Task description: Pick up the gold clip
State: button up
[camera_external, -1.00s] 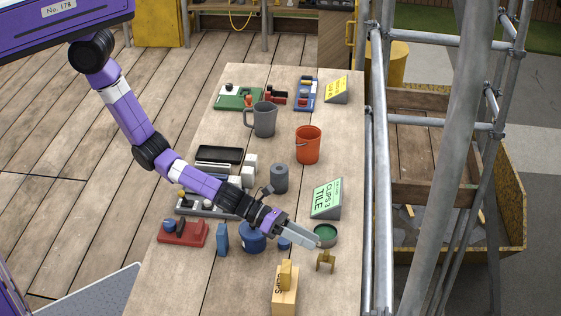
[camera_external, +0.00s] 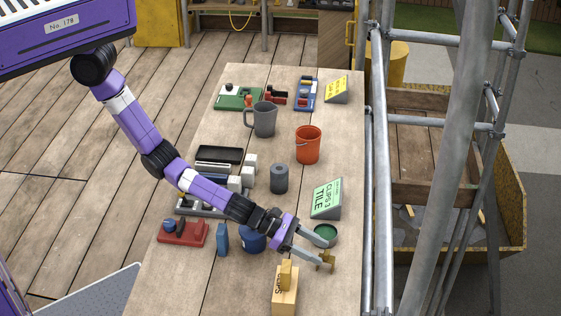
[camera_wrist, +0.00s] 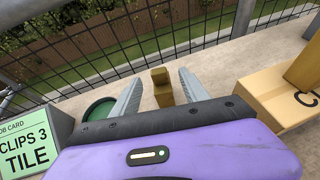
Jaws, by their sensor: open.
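The gold clip (camera_external: 327,259) stands on the wooden table near its front right. In the wrist view the gold clip (camera_wrist: 162,88) shows between my two fingers, a little nearer the right one. My gripper (camera_external: 316,254) is open, its fingers spread and reaching toward the clip from the left. The wrist view shows my gripper (camera_wrist: 160,86) with a gap on both sides of the clip. The lower part of the clip is partly hidden by my gripper body in the wrist view.
A box marked CLIPS (camera_external: 285,290) with a gold piece on top stands just in front. A round green-topped dish (camera_external: 326,234) is close behind the clip. A green card reading CLIPS 3 TILE (camera_external: 326,198) stands behind that. Scaffold poles (camera_external: 383,220) line the table's right edge.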

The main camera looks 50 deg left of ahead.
aim_at(329, 258)
jog(key=w+d+f+b, duration=0.1)
jog(key=f+b, duration=0.1)
jog(key=b, duration=0.1)
jog(key=shift+d, duration=0.35)
jog(key=shift+w+d+f+b, duration=0.1)
jog(key=shift+w+d+b, duration=0.6)
jog(key=shift+b, duration=0.45)
jog(key=shift+s+d, duration=0.1)
grip_shut()
